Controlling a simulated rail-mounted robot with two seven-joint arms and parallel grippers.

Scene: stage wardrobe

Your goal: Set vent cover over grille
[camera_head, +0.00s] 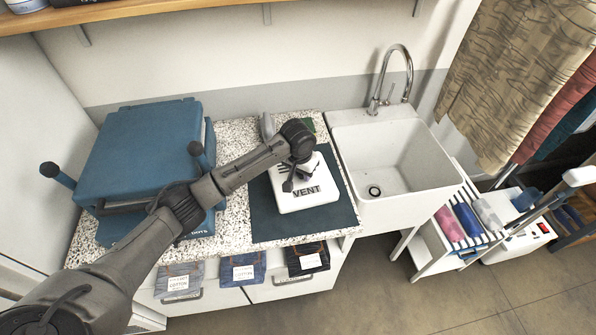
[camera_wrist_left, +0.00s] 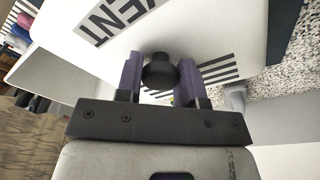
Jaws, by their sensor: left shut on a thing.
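The white vent cover (camera_head: 305,196) has the word VENT in black, dark slot lines and a black knob. It is over a dark blue mat on the speckled counter; I cannot tell whether it rests there or is slightly raised. My left gripper (camera_head: 291,172) comes down over its top. In the left wrist view the gripper (camera_wrist_left: 160,78) has its purple fingers on either side of the black knob (camera_wrist_left: 160,72), shut on it, with the cover (camera_wrist_left: 195,35) behind. I cannot make out a separate grille; the cover and arm may hide it. My right gripper is not seen.
The dark blue mat (camera_head: 262,215) lies left of a white sink (camera_head: 390,155) with a tall tap (camera_head: 395,75). A big blue machine (camera_head: 145,150) fills the counter's left part. Labelled cloth bags (camera_head: 243,269) hang along the front. A wooden shelf (camera_head: 130,10) is above.

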